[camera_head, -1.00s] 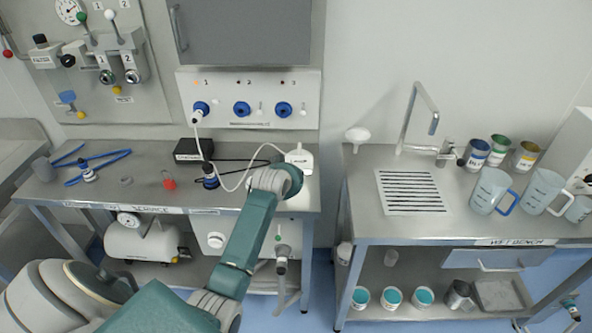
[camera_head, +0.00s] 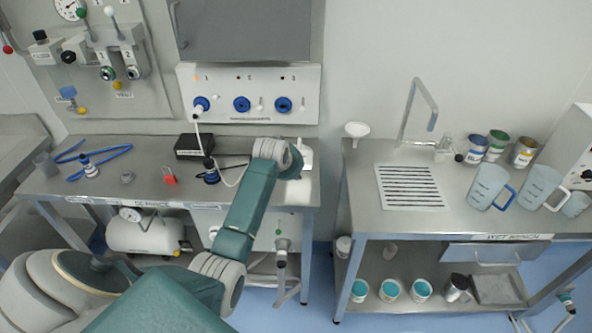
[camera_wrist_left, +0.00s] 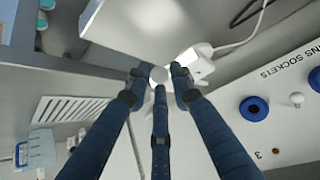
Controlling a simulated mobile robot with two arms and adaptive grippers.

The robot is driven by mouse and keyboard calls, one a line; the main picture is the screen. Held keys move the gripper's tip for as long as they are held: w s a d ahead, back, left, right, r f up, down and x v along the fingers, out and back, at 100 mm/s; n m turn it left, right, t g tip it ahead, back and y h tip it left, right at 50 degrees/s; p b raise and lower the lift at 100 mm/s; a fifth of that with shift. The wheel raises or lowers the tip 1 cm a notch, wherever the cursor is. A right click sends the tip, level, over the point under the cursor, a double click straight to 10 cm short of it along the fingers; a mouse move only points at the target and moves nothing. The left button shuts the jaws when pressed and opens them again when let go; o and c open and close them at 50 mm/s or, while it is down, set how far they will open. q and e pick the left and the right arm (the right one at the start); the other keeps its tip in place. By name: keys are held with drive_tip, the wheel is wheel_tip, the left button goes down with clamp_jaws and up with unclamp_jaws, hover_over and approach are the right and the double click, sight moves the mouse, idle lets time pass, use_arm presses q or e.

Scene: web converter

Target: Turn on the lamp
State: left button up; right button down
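A white box-like device (camera_head: 306,158) stands at the right end of the left bench, largely hidden by my left arm. My right gripper is not in view.
A socket panel (camera_head: 249,82) with blue sockets is on the wall above the bench. A black box (camera_head: 194,147), a red padlock (camera_head: 170,176) and blue tubing (camera_head: 104,157) lie left. A white funnel (camera_head: 357,129), grate (camera_head: 410,187) and jugs (camera_head: 488,186) are on the right bench.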

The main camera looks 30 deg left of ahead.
use_arm(q)
drive_tip(key=shift+o, duration=0.7)
drive_tip(key=v, duration=1.2)
